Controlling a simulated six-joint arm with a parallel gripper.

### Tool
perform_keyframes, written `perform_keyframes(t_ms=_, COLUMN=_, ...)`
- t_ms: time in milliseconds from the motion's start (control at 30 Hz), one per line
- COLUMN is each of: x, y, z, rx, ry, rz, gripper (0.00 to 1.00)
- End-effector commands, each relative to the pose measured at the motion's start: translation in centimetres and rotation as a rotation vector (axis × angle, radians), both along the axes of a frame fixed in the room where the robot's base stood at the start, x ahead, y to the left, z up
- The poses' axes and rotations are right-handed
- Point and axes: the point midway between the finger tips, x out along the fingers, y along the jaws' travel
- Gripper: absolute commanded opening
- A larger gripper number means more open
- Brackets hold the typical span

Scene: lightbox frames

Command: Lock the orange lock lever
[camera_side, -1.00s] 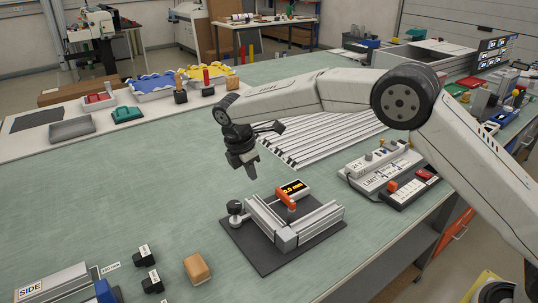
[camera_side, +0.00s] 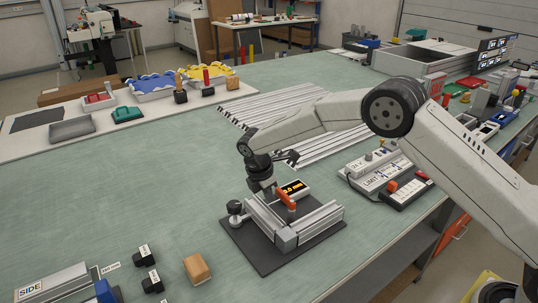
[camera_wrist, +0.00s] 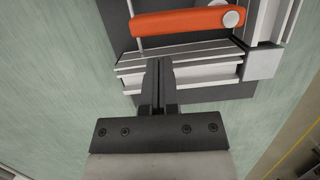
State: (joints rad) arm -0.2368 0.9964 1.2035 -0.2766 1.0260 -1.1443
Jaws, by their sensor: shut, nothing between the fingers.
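The orange lock lever (camera_side: 285,199) stands on a metal fixture with aluminium rails (camera_side: 266,222) on a dark base plate (camera_side: 254,254). In the wrist view the lever (camera_wrist: 185,21) lies across the top, with a round light pivot at its right end. My gripper (camera_side: 268,195) is over the rear left of the fixture, beside the lever. In the wrist view my gripper (camera_wrist: 159,65) is shut and empty, its fingertips over the rail just below the lever. A gap shows between fingertips and lever there. The exact fingertip height is unclear.
A display reading 2.0 mm (camera_side: 293,187) sits behind the lever. A black knob (camera_side: 235,208) is at the fixture's left. A labelled control box (camera_side: 378,172) stands to the right.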

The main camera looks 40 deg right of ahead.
Motion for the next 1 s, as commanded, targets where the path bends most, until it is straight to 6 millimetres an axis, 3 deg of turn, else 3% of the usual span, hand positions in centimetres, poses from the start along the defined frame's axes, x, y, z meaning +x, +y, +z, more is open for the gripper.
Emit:
perform_keyframes(t_ms=233, x=-0.1, y=-1.4, z=0.1, rx=0.000, ry=0.000, rz=-0.001, gripper=0.00)
perform_keyframes(t_ms=1000, x=0.1, y=-1.7, z=0.0, rx=0.000, ry=0.000, rz=-0.050, gripper=0.00)
